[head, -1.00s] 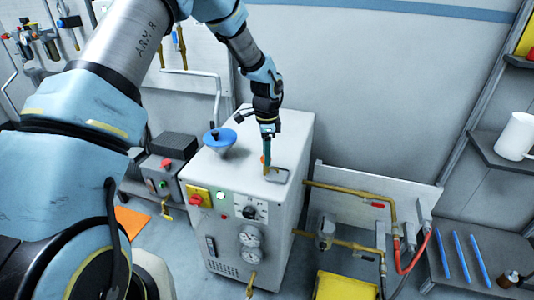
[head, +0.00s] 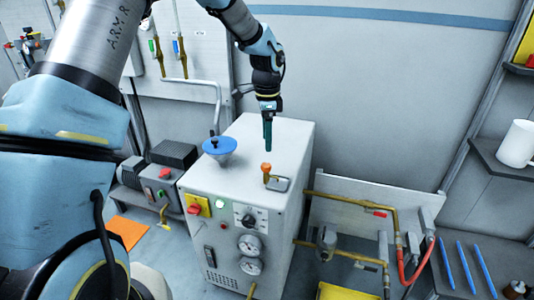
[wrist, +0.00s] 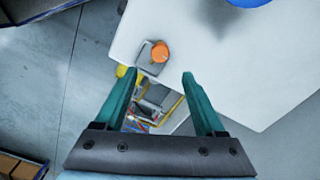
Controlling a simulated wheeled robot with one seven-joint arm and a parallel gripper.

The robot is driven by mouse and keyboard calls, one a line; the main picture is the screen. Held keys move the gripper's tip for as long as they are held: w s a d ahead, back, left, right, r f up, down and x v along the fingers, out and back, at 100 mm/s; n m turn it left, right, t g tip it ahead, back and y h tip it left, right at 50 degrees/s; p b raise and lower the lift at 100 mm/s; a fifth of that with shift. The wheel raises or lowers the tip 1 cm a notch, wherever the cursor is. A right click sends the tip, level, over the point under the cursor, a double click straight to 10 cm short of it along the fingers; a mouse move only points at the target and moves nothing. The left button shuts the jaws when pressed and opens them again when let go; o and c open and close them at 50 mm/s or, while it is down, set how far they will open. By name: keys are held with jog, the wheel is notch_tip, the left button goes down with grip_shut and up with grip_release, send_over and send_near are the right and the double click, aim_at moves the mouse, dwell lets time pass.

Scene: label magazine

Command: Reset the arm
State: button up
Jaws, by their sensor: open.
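My gripper (head: 267,140) points down above the top of the white cabinet (head: 240,150), raised clear of it. In the wrist view its two green fingers (wrist: 160,88) are spread apart with nothing between them. A small orange-capped part (head: 266,169) stands on the cabinet top, at a small grey plate (head: 278,183), below my gripper. The orange cap also shows in the wrist view (wrist: 160,52), ahead of the fingertips and apart from them.
A blue funnel-like bowl (head: 219,146) stands on the cabinet's left side. Pipes with a red hose (head: 420,262) are at the right. A shelf with a white mug (head: 517,143) stands far right. Air above the cabinet is free.

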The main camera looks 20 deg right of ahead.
notch_tip(320, 180, up, 2)
dwell(0.5)
jog(key=s+a+r+n, duration=0.15)
jog(key=a+n, duration=0.45)
jog(key=a, duration=0.6)
jog(key=a+r+n, duration=0.2)
jog(key=a+n, duration=0.3)
jog(key=a, duration=0.6)
jog(key=s+a+n+t, duration=0.1)
jog(key=s+a+n, duration=0.7)
jog(key=a, duration=0.5)
jog(key=shift+s+a+f+n+t, duration=0.3)
jog(key=shift+s+n, duration=0.1)
jog(key=shift+n, duration=0.4)
